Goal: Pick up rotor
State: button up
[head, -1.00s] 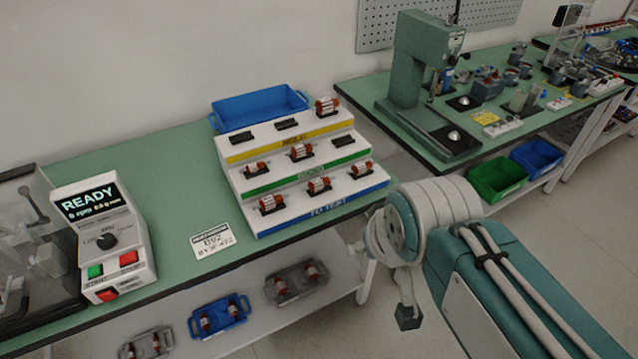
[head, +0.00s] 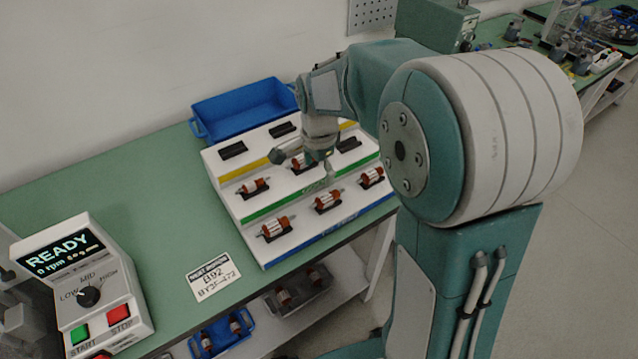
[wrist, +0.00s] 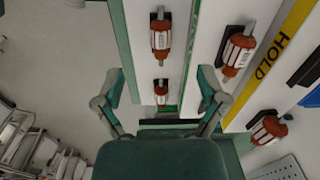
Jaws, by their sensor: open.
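Several rotors with copper-red ends and pale middles sit in black cradles on a white stepped stand (head: 228,172). In the head view, three are on the front blue-edged step: a left one (head: 276,226), a middle one (head: 328,201) and a right one (head: 372,176). Another (head: 254,187) is on the green-edged step. My gripper (head: 305,166) is open and empty above the stand, partly hiding a rotor behind it. In the wrist view, a small-looking rotor (wrist: 160,90) shows between the spread fingers (wrist: 163,78); a nearer one (wrist: 160,36) is above it in the picture.
A blue bin (head: 240,107) stands behind the stand. A control box (head: 82,285) reading READY and a label card (head: 214,279) are to the left on the green bench (head: 140,205). Trays (head: 222,335) with rotors are on the shelf below.

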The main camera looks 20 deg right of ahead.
aim_at(321, 197)
jog(key=shift+w+a+f, duration=0.2)
jog(key=shift+w+f, duration=0.3)
jog(key=shift+f, duration=0.2)
jog(key=f, duration=0.6)
jog(key=d+f, duration=0.1)
jog(key=f, duration=0.3)
jog(key=shift+s, duration=0.15)
jog(key=shift+d, duration=0.1)
grip_shut()
